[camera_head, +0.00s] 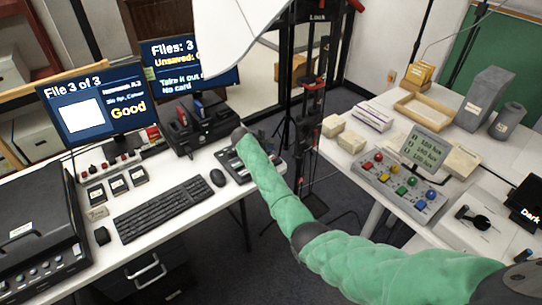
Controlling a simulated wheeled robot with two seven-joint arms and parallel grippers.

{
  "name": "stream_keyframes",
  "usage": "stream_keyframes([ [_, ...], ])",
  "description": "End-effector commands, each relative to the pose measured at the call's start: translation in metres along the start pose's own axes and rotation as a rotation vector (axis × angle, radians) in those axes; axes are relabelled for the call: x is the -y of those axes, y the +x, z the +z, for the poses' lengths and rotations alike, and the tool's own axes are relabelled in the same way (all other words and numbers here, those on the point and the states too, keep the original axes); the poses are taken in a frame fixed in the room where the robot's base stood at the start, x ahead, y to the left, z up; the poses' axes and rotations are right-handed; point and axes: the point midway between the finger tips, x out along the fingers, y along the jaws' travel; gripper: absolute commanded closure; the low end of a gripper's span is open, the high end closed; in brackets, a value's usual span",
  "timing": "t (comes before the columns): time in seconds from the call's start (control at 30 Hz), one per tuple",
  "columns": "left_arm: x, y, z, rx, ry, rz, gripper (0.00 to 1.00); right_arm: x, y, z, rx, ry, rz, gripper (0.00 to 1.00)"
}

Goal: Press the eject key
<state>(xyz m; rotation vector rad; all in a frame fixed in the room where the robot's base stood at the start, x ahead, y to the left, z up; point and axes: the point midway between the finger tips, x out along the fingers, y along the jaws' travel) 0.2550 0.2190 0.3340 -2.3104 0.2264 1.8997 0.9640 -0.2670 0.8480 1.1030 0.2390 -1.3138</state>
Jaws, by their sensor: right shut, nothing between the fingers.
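My right arm, in a green sleeve, reaches from the lower right across the gap to the left desk. No label reading eject is legible. A black card reader (196,124) with red and blue parts stands left of the gripper. My left gripper is not in view.
The left monitor (98,104) reads "File 3 of 3" and "Good". The second monitor (165,65) reads "No card". A colored-button panel (398,190) is on the right table.

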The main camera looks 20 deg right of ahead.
Motion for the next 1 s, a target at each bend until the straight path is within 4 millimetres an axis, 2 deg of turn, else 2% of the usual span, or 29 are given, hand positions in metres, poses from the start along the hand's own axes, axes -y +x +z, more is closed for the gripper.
stream_keyframes([
  [0.03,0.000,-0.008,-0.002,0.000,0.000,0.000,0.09,-0.004,-0.006,0.004,0.000,0.000,0.000,1.00],
  [0.23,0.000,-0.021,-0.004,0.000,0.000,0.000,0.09,-0.011,-0.015,0.011,0.000,0.000,0.000,1.00],
  [1.0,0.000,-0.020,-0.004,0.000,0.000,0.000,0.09,-0.011,-0.015,0.011,0.000,0.000,0.000,1.00],
])
